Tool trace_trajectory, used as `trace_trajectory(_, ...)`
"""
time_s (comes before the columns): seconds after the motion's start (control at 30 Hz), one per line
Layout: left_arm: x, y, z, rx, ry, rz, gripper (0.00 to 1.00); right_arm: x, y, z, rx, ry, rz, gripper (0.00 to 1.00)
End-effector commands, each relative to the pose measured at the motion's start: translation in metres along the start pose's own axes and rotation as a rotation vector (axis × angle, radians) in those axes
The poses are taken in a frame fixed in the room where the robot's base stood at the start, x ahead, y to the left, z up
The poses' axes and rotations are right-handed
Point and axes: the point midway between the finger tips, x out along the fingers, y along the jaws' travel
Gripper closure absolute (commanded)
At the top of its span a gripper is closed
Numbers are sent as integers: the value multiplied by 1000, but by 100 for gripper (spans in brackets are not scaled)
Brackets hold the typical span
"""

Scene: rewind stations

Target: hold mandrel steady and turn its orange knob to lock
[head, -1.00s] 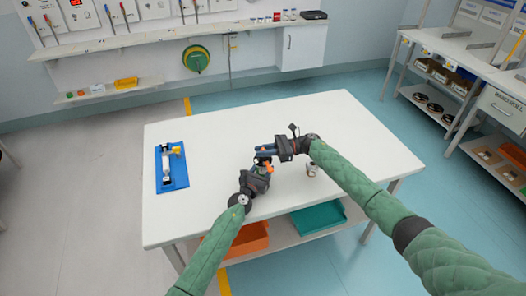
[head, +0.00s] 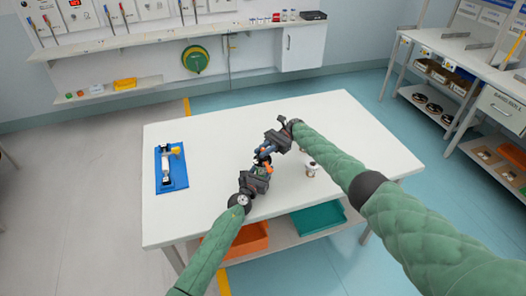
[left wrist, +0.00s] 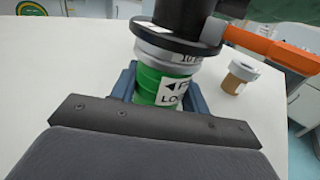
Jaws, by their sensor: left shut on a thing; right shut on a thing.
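The mandrel shows in the left wrist view as an upright green body (left wrist: 152,88) with a grey ring, a dark flange and a white label with a black arrow and partly hidden letters. Its orange knob (left wrist: 268,46) sticks out to the right at the top. My left gripper (head: 259,174) is shut around the green body, with a blue finger on each side in the wrist view. My right gripper (head: 266,152) is above it and shut at the orange knob; the exact contact is too small to see. The mandrel is mostly hidden in the head view.
A small capped cylinder (head: 312,170) stands on the white table (head: 330,120) right of the grippers, brown-sided in the wrist view. A blue tray (head: 180,182) with a white roller lies at the left. Orange (head: 250,240) and teal (head: 318,217) bins sit on the shelf below.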

Motion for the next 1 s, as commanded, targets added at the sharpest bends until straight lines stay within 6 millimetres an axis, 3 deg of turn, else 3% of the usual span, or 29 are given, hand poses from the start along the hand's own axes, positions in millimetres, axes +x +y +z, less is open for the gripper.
trace_trajectory(0.47,0,-1,0,-2,0,-1,84,0,1,-1,1,-1,13,100)
trace_trajectory(0.5,0,-1,0,-2,0,-1,84,0,0,0,1,-1,13,76)
trace_trajectory(0.57,0,-1,0,-2,0,-1,84,0,0,0,1,-1,13,64)
trace_trajectory(1.0,0,0,0,-1,0,0,84,0,0,8,-1,-1,12,64)
